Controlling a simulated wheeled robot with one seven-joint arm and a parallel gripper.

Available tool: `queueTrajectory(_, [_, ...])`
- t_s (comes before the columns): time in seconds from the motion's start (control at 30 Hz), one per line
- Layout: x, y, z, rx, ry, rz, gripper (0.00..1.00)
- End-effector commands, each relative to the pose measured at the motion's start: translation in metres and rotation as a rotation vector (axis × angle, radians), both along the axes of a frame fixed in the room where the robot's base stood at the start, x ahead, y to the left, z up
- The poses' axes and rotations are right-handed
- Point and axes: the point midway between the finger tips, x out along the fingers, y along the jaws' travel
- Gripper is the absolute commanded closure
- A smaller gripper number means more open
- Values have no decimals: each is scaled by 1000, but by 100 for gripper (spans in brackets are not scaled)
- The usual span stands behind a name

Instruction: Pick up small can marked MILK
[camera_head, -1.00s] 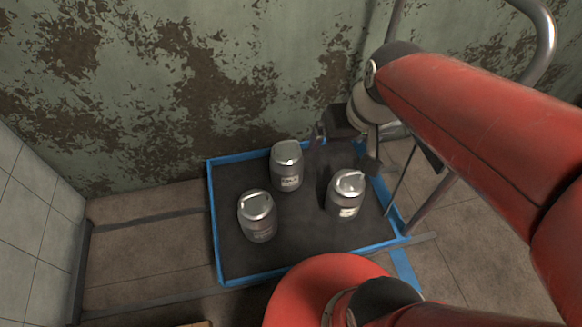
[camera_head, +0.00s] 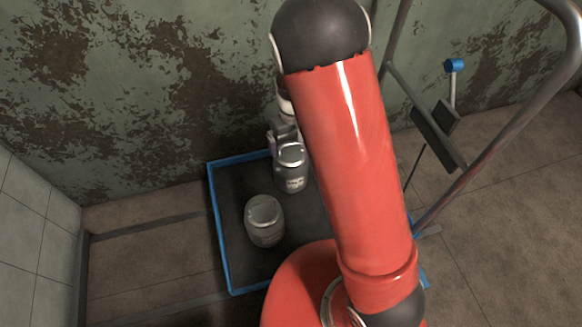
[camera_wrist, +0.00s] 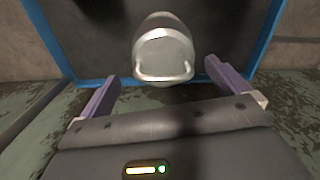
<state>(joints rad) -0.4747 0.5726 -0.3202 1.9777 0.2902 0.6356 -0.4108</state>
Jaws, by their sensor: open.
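A grey metal can with a shiny lid and handle (camera_head: 291,170) stands upright at the back of the blue-edged tray (camera_head: 222,235); its pale label is too small to read. My gripper (camera_head: 284,138) is just behind its top. In the wrist view my gripper (camera_wrist: 162,72) is open, its two purple fingers on either side of the near edge of the can's lid (camera_wrist: 165,45), with gaps showing and no grip on it. A second similar can (camera_head: 265,222) stands front left in the tray. The third can, at the right earlier, is hidden behind my arm.
A peeling green wall (camera_head: 150,90) rises close behind the tray. A metal tube frame (camera_head: 500,125) stands at the right. The left part of the floor (camera_head: 150,250) is mostly clear.

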Motion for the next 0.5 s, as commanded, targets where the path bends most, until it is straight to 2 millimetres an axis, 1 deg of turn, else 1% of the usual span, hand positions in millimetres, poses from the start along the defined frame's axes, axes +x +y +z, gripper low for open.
queueTrajectory(0.03, [0,0,-7,-1,2,-1,0])
queueTrajectory(0.17, [1,1,-21,-1,2,-1,0])
queueTrajectory(0.4, [4,5,-56,0,3,-2,0])
queueTrajectory(0.5, [4,5,-63,0,0,-2,0])
